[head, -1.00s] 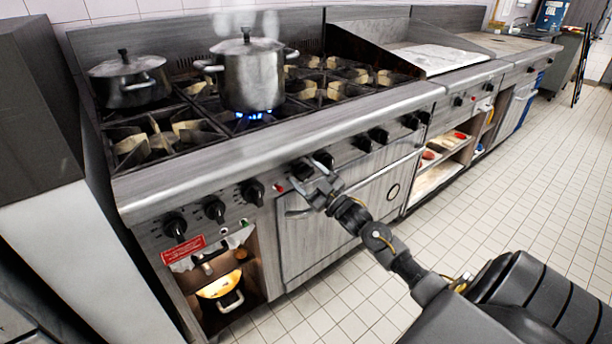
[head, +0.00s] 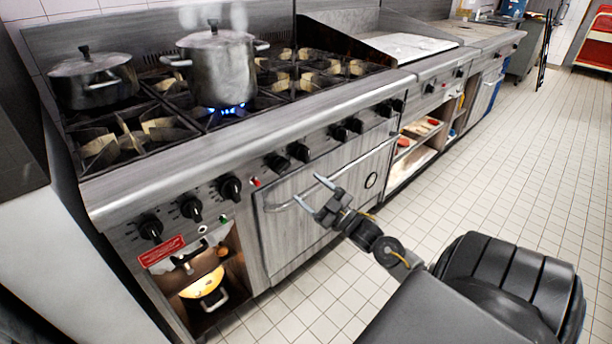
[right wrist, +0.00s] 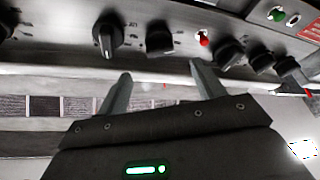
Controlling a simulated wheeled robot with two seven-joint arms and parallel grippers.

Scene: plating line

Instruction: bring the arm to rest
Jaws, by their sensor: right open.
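My right gripper (head: 311,192) is open and empty in front of the stove's oven door (head: 318,205), below the row of black knobs. In the right wrist view its two fingers (right wrist: 160,88) stand apart with nothing between them, and the oven door handle (right wrist: 150,79) runs across beyond the fingertips. I cannot tell whether a finger touches the handle. My left gripper is not in view.
A steaming pot (head: 222,75) stands over a lit blue flame; a second lidded pot (head: 93,80) stands at the left. Several knobs (head: 230,187) line the stove front. A lit niche holds a yellow pan (head: 203,285). The tiled floor (head: 480,170) at the right is clear.

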